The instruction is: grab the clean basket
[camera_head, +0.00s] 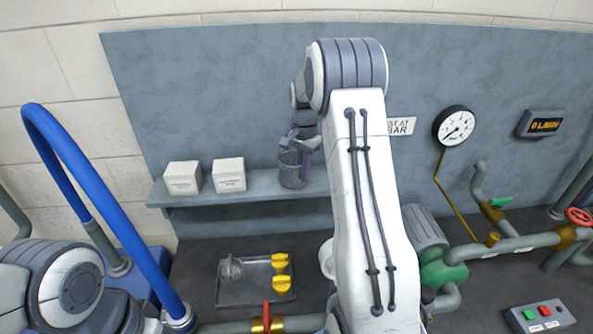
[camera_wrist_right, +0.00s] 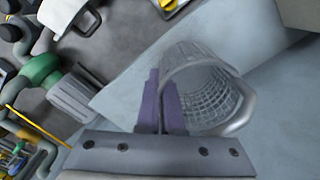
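The grey wire-mesh basket (camera_head: 292,171) stands at the shelf, left of my raised right arm. In the right wrist view the basket (camera_wrist_right: 205,85) shows its round rim and mesh inside. My right gripper (camera_head: 305,155) is at the basket's right side in the head view. Its purple fingers (camera_wrist_right: 162,98) are close together at the basket's wall, with only a narrow gap between them, and seem shut on it. The exact contact is partly hidden by the fingers. My left gripper is out of view; only a left arm link shows at lower left.
Two white boxes (camera_head: 183,178) (camera_head: 229,175) stand on the shelf (camera_head: 262,187) left of the basket. Below, a tray (camera_head: 240,293) holds yellow-handled parts (camera_head: 280,263). A blue hose (camera_head: 95,205) arches at left. Pipes (camera_head: 520,243) and a gauge (camera_head: 456,126) are at right.

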